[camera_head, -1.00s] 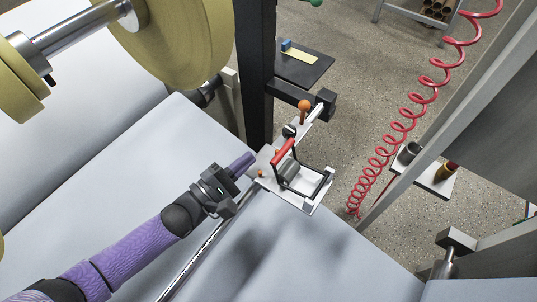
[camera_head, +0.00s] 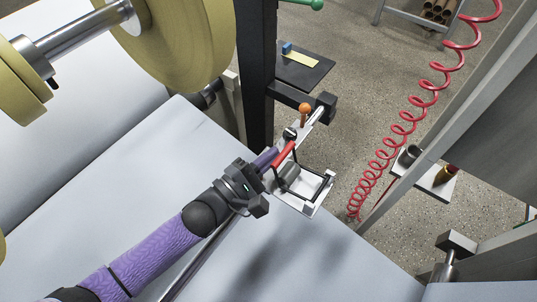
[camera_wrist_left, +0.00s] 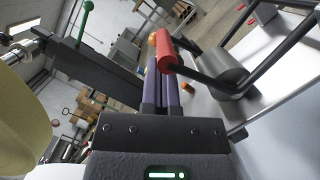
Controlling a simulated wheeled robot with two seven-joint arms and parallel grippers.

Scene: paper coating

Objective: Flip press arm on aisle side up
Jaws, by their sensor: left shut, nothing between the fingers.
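The press arm is a black frame (camera_head: 325,190) with a red handle (camera_head: 284,154) and a grey roller (camera_head: 290,174). It is mounted on a light metal plate at the end of a rail on the aisle side. My left gripper (camera_head: 267,157) is shut and empty, its purple fingers close beside the red handle. In the left wrist view the fingers (camera_wrist_left: 162,88) point forward, with the red handle (camera_wrist_left: 166,46) just right of their tips. I cannot tell whether they touch it. My right gripper is not in view.
A dark post (camera_head: 256,75) stands just behind the press. An orange ball knob (camera_head: 305,107) stands on the bracket beyond it. A coiled red hose (camera_head: 408,112) hangs to the right. A large yellow roll (camera_head: 185,40) is at the upper left. White paper lies below the arm.

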